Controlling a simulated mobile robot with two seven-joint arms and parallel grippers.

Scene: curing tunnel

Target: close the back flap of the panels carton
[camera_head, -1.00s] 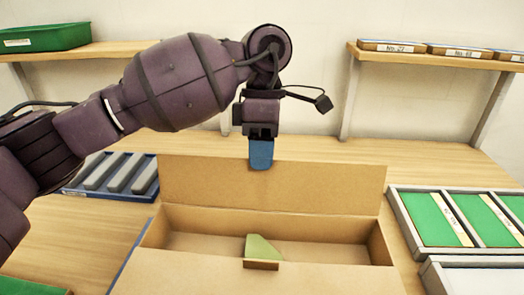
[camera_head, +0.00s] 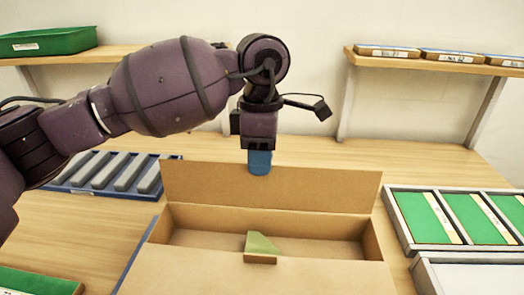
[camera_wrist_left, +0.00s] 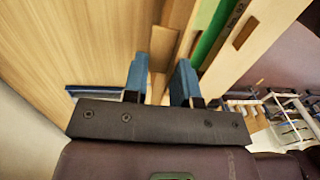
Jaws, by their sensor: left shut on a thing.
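The panels carton (camera_head: 205,270) is a brown cardboard box on the table, open on top. Its back flap (camera_head: 310,190) stands up along the far side. A green piece (camera_head: 262,244) shows inside behind the front tab. My left gripper (camera_head: 259,163) is at the flap's top edge, left of its middle, with a blue finger in front of the cardboard. In the left wrist view its two blue fingers (camera_wrist_left: 160,82) have a strip of cardboard between them, so it is shut on the flap. My right gripper is in neither view.
A blue tray of grey bars (camera_head: 60,185) lies left of the carton. A grey tray with green panels (camera_head: 408,236) lies to the right, close to a pale tray (camera_head: 425,279). Shelves (camera_head: 410,64) stand behind, with labelled boxes. Bare table lies behind the flap.

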